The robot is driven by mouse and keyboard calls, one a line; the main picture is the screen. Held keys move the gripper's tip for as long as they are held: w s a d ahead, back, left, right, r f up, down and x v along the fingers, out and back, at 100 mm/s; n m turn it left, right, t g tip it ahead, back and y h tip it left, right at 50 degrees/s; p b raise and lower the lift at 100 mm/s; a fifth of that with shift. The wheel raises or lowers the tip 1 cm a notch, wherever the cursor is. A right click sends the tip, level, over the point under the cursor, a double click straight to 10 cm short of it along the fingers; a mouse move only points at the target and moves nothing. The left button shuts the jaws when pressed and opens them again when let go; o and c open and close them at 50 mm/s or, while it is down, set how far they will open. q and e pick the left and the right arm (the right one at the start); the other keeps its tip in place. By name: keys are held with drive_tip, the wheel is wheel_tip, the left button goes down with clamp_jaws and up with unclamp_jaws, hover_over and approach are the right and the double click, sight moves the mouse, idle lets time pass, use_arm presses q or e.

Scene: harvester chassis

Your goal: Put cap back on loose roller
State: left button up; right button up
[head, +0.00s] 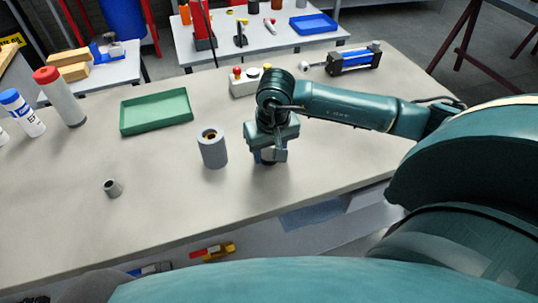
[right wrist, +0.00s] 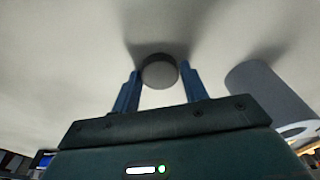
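A grey hollow roller (head: 212,148) stands upright on the table, with a brownish core in its open top. It also shows at the right of the right wrist view (right wrist: 268,92). My right gripper (head: 267,158) points down close to the tabletop, just right of the roller. In the right wrist view a small round grey cap-like piece with a dark side (right wrist: 160,73) sits between the blue fingertips. I cannot tell whether the fingers press on it or stand just clear. In the head view the gripper mostly hides this piece. My left gripper is out of view.
A green tray (head: 155,111) lies behind the roller. A button box (head: 245,84) and a blue-black device (head: 354,58) are at the back. Bottles (head: 60,97) stand at the left. The table front (head: 190,215) is clear.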

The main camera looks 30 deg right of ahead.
sight(269, 155)
drive_tip(key=c, duration=0.6)
wheel_tip(269, 155, up, 10)
drive_tip(key=shift+b, duration=0.4)
